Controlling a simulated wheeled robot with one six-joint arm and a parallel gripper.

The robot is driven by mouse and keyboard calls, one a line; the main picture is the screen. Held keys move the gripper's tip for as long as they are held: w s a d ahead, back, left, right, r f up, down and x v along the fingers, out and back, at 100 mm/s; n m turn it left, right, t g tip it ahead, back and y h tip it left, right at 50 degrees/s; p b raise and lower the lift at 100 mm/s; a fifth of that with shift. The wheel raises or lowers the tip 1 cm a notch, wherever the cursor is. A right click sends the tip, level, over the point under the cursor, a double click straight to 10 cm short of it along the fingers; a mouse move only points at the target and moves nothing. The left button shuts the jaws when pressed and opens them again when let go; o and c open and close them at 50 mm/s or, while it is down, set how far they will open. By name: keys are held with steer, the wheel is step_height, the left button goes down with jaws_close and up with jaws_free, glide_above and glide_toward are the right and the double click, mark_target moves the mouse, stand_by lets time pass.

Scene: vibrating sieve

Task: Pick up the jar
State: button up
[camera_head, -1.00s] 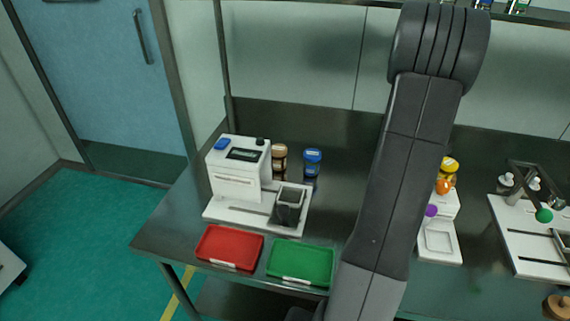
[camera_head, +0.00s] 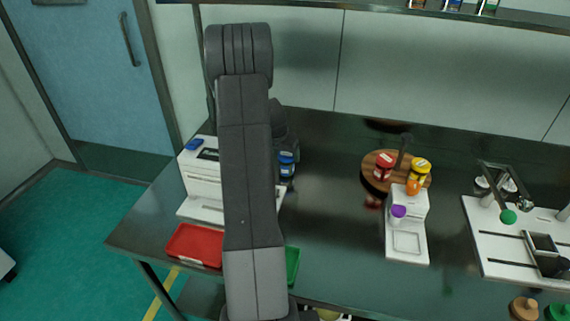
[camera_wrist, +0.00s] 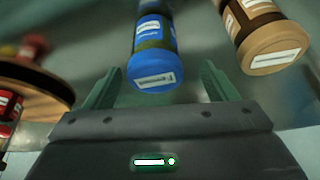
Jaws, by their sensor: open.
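A blue-lidded jar (camera_head: 286,165) stands on the counter beside my arm, partly hidden by it in the head view. In the wrist view the blue jar (camera_wrist: 153,60) is in front of my gripper (camera_wrist: 158,84), lined up with the gap between the two green fingers. The fingers are apart and hold nothing. I cannot tell how far the jar is from them. A brown jar (camera_wrist: 265,38) is to the right of the blue one in the wrist view. The brown jar is hidden behind my arm in the head view.
A white machine (camera_head: 200,182), a red tray (camera_head: 192,246) and a green tray (camera_head: 292,264) are near my arm. A round wooden stand (camera_head: 372,172) holds a red jar (camera_head: 384,166) and a yellow jar (camera_head: 420,168). The counter between the blue jar and the stand is clear.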

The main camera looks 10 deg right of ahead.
steer(key=shift+d+p+x, duration=0.2)
steer(key=shift+p+x, duration=0.4)
steer(key=shift+x, duration=2)
steer(key=shift+s, duration=0.15)
steer(key=c, duration=1.1)
